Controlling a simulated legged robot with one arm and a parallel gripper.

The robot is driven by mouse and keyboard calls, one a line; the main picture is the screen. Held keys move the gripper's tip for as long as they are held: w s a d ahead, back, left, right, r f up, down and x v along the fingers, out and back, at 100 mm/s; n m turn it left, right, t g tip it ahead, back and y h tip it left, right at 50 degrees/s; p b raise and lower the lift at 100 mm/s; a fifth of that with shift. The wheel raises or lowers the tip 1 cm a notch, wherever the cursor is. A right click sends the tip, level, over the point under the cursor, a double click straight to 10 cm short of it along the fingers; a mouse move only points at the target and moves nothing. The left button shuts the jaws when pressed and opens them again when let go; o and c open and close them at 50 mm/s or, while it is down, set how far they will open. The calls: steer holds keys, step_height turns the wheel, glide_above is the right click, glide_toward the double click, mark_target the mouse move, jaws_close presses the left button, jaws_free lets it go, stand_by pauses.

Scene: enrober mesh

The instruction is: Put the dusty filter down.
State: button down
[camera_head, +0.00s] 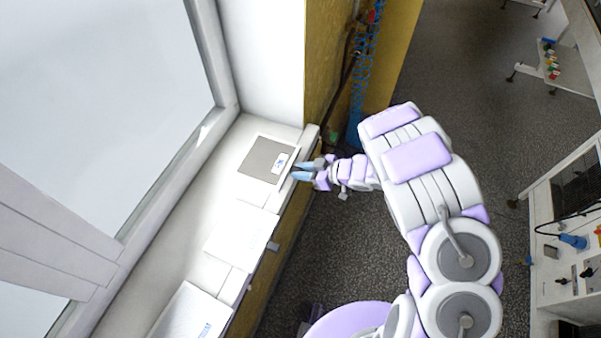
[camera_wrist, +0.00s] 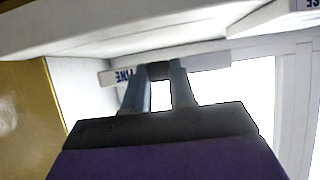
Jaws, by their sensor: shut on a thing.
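The dusty filter (camera_head: 258,158) is a flat grey panel with a pale frame and a small white label. It is over the white window sill (camera_head: 183,225), and I cannot tell whether it rests on it. My gripper (camera_head: 297,171) reaches in from the right and is shut on the filter's near edge. In the wrist view my gripper (camera_wrist: 160,70) has both fingers at the middle of the filter's thin edge (camera_wrist: 212,60). A label reading "FINE" shows left of the fingers. The fingers partly hide the edge, and the filter's underside is hidden.
A white panel (camera_head: 240,236) and a white box-like thing (camera_head: 188,315) lie further along the sill. The window (camera_head: 95,95) borders it on the left. A yellow wall (camera_head: 325,60) with a blue chain-like thing (camera_head: 366,70) stands beyond my gripper. Open dark floor (camera_head: 460,100) lies right.

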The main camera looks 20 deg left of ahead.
steer(key=f, duration=0.1)
steer(key=w+f, duration=0.1)
steer(key=a+f+b, duration=0.1)
steer(key=shift+w+f, duration=0.25)
steer(key=shift+f, duration=0.05)
steer(key=shift+d, duration=0.1)
steer(key=shift+f, duration=0.55)
steer(key=c, duration=0.9)
jaws_free()
